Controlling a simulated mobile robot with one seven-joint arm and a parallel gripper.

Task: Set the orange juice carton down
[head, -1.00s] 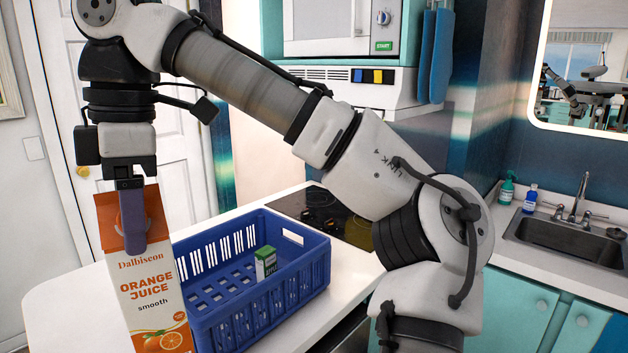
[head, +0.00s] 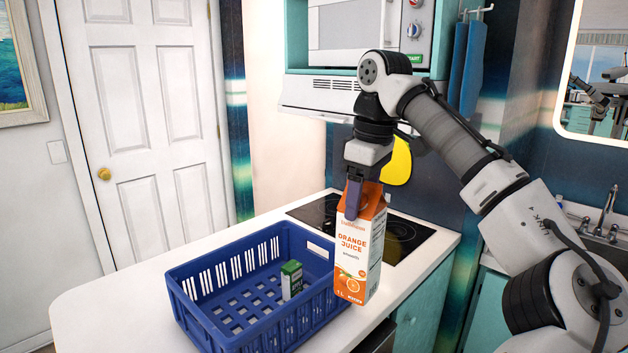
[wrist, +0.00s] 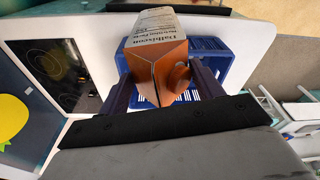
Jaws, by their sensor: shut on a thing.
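The orange juice carton (head: 357,246) is upright, white with an orange top, in the head view. My gripper (head: 353,200) is shut on its orange top from above. The carton hangs at the right end of the blue crate, in front of the stove; I cannot tell whether its base touches the counter. In the wrist view, the carton top (wrist: 160,65) sits between my two fingers (wrist: 163,88), with the crate behind it. The carton's lower part is hidden there.
The blue crate (head: 203,325) on the white counter (head: 110,300) holds a small green-and-white apple carton (head: 291,281). A black stove top (head: 405,236) lies behind. The counter left of the crate is clear. The sink (head: 600,245) is at the right.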

